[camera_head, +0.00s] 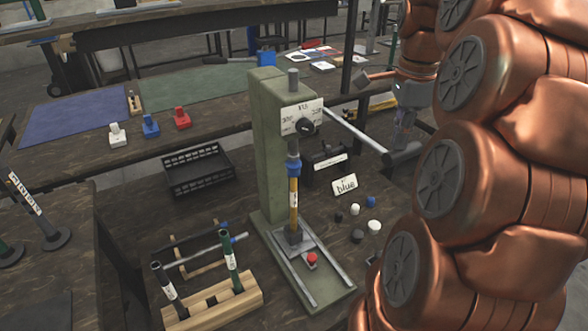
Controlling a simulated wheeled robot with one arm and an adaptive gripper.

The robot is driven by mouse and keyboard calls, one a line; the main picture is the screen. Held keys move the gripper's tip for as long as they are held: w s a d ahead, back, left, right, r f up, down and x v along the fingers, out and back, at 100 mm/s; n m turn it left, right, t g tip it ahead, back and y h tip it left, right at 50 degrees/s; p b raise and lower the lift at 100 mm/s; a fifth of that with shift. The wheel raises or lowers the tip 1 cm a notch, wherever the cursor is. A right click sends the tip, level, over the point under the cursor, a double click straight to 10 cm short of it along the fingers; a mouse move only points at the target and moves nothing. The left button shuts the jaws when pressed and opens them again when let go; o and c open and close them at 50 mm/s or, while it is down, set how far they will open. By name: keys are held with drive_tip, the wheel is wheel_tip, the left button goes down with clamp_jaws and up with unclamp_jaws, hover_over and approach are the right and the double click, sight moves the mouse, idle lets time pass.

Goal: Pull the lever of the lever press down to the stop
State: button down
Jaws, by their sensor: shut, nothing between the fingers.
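The lever press is a green column (268,150) with a dial plate on its head, standing on the dark bench in the middle of the head view. Its lever is a pale rod (356,130) that slopes down to the right and ends in a dark grip (402,154). My gripper (399,146) points downward at the dark grip, with its fingers shut and empty. The fingertips appear right at the grip's upper or far side; I cannot tell whether they touch it. A red button (311,258) sits on the press base below the yellow and blue ram (293,190).
My copper arm fills the right side.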

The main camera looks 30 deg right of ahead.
sight(394, 155)
drive_tip(key=shift+f+b, duration=0.3)
drive_tip(key=shift+f, duration=0.5)
drive_tip(key=shift+w+f+b, duration=0.15)
drive_tip(key=shift+f+b, duration=0.95)
drive_tip(key=shift+f, duration=0.5)
drive_tip(key=shift+w+f+b, duration=0.2)
drive_tip(key=shift+f+b, duration=0.6)
drive_tip(key=shift+f, duration=0.65)
drive_tip(key=shift+w+f+b, duration=0.25)
drive_tip(key=shift+f+b, duration=0.2)
drive_tip(key=shift+f, duration=0.35)
drive_tip(key=shift+w+f+b, duration=0.25)
drive_tip(key=shift+f+b, duration=0.15)
drive_tip(key=shift+f, duration=0.45)
